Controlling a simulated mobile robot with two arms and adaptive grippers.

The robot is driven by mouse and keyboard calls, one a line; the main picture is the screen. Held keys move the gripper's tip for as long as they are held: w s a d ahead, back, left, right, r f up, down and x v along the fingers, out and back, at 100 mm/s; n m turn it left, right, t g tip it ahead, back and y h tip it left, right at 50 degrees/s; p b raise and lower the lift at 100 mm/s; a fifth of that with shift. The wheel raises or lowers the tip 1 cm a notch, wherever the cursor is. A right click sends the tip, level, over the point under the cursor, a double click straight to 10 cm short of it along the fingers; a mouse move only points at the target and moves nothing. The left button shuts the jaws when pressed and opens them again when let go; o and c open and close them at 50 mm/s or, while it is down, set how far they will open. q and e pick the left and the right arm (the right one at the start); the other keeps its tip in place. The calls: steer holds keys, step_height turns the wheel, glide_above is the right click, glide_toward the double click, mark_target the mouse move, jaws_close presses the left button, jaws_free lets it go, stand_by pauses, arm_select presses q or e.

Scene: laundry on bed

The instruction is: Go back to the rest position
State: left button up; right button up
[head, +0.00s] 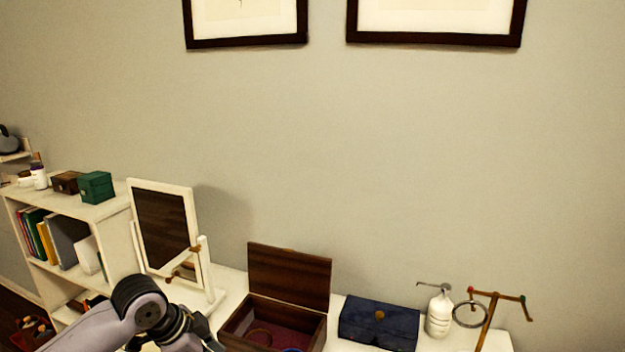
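My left arm comes in from the bottom left over the front of the white dresser top. My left gripper (203,332) is dark and sits low in the picture, left of the open wooden box (289,275). Its fingers are small and partly hidden by the wrist, so I cannot tell whether they are open or shut. I see nothing clearly held in it. My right arm and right gripper are not in view.
A white-framed mirror (166,228) stands close behind my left wrist. A blue box (379,322), a white bottle (438,314) and a jewelry stand (489,318) are on the right. A white shelf (110,208) is at the left. The wall (420,150) above is clear below two frames.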

arm_select(q)
steer(key=s+d+f+n, duration=0.4)
steer(key=s+d+f, duration=0.5)
steer(key=s+f, duration=0.3)
steer(key=s+a+f+n+y, duration=0.1)
steer(key=s+a+n+y, duration=0.1)
steer(key=s+a+n, duration=0.45)
steer(key=s+a+f+n+y, duration=0.1)
steer(key=s+a+f, duration=0.15)
steer(key=s, duration=0.65)
step_height(320, 180, down, 25)
steer(key=s+g, duration=0.1)
steer(key=s+a+f+g+b, duration=0.1)
steer(key=s+a+f, duration=0.2)
steer(key=s+f, duration=1.4)
steer(key=shift+s+a+f+m+g, duration=0.15)
steer(key=shift+s+f+m+g, duration=0.05)
steer(key=shift+f+m+g, duration=0.2)
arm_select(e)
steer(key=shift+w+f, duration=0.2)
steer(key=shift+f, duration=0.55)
